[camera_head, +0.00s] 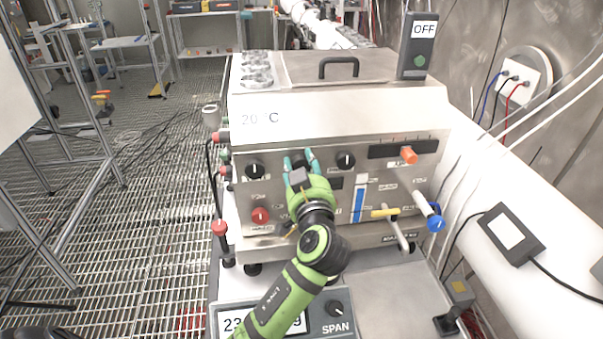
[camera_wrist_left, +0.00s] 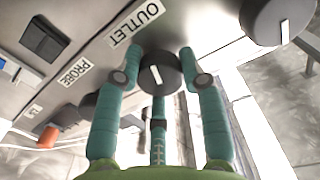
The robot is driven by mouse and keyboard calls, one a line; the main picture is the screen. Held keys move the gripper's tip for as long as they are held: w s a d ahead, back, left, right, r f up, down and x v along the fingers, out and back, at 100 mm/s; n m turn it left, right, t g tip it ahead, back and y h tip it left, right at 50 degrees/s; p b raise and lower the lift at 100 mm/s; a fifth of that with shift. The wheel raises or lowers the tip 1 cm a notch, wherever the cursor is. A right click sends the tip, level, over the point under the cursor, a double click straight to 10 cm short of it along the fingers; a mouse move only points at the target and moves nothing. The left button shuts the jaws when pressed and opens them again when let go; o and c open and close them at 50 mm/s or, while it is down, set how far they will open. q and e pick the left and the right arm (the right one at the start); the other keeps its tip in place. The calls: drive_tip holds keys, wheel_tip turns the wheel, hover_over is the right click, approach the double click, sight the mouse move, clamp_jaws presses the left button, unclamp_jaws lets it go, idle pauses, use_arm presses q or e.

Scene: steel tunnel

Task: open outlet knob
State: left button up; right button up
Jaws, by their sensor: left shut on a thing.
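The outlet knob (camera_wrist_left: 158,73) is round and black with a white pointer line. In the left wrist view it sits beside the "OUTLET" label (camera_wrist_left: 135,22). My left gripper (camera_wrist_left: 160,75) has its teal fingers closed around the knob, one on each side and a third below. In the head view, my green left gripper (camera_head: 301,160) reaches the upper front panel of the steel machine (camera_head: 340,125), between two other black knobs. The gripper hides most of the outlet knob there. My right gripper is not in view.
Black knobs stand to the left (camera_head: 255,170) and right (camera_head: 346,160) of my gripper. A red knob (camera_head: 260,215), an orange knob (camera_head: 408,155), a yellow-handled valve (camera_head: 385,212) and a blue-ended valve (camera_head: 435,223) also project from the front. A display box (camera_head: 337,308) lies below my arm.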

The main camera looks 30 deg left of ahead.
use_arm(q)
drive_tip(key=shift+r, duration=0.2)
drive_tip(key=o, duration=1.2)
drive_tip(key=shift+c, duration=0.2)
drive_tip(key=shift+f, duration=0.1)
drive_tip(key=v, duration=1.2)
